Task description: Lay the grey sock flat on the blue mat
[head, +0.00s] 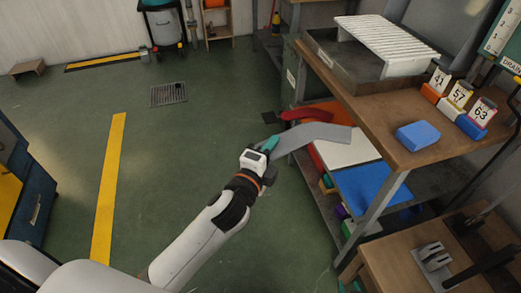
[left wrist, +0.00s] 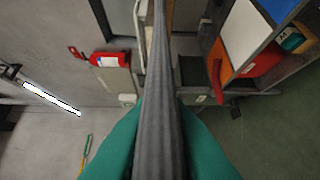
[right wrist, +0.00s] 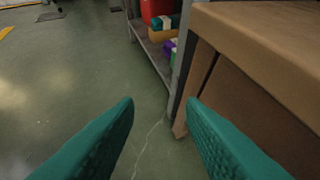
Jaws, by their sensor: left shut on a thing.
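The grey sock (head: 315,133) is in the jaws of my left gripper (head: 266,152) in the head view. It stretches out to the right from the fingers, its far part in front of the white mat. In the left wrist view the sock (left wrist: 160,70) runs as a ribbed strip between the teal fingers (left wrist: 160,130), which are shut on it. The blue mat (head: 368,186) lies on the lower shelf, right of and nearer than the gripper; its visible part is bare. My right gripper (right wrist: 160,110) is open and empty in the right wrist view; the head view does not show it.
A white mat (head: 346,150) and an orange mat (head: 327,110) lie farther back on that shelf, with a red item (head: 303,115) by the orange one. The wooden bench top (head: 385,125) overhangs the shelf, and its grey leg (head: 383,203) stands before the blue mat.

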